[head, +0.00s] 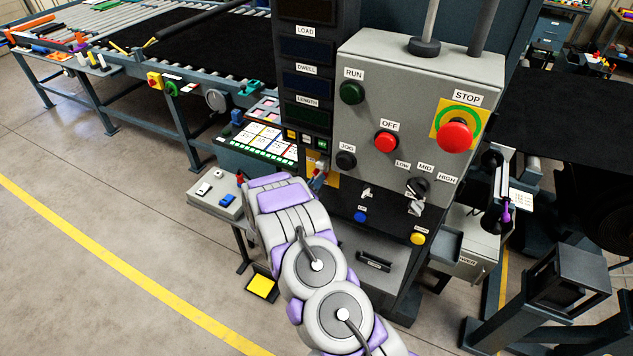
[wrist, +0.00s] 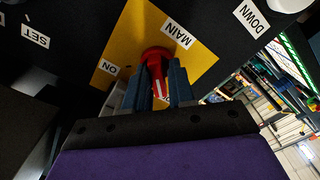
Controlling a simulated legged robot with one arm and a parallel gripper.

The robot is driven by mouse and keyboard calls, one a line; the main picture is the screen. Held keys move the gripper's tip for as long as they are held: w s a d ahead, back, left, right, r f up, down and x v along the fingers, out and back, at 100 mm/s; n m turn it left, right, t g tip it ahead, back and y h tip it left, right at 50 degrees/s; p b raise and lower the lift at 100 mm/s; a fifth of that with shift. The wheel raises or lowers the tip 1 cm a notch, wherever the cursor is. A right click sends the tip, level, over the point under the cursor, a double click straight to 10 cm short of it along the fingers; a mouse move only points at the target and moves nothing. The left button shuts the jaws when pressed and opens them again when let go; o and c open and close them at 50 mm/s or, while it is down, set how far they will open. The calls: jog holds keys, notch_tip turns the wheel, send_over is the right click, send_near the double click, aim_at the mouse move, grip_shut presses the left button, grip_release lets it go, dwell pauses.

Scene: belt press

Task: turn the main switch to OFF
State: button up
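The main switch (wrist: 156,62) is a red rotary handle on a yellow plate (wrist: 196,56) labelled MAIN and ON in the wrist view. In the head view, my gripper (head: 318,180) is at the lower left of the grey control box, in front of the yellow plate (head: 333,181). The switch is mostly hidden there by the fingers.
The grey control box (head: 408,110) carries a green RUN button (head: 352,92), a red OFF button (head: 385,141), a red STOP button (head: 454,137) and a selector knob (head: 416,187). A small button box (head: 216,194) stands left of my arm. Open floor lies at left.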

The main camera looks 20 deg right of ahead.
jog(key=o, duration=0.3)
jog(key=shift+w+a, duration=0.1)
jog(key=shift+r, duration=0.1)
jog(key=b+v, duration=0.3)
jog(key=v, duration=1.4)
jog(key=shift+a, duration=0.25)
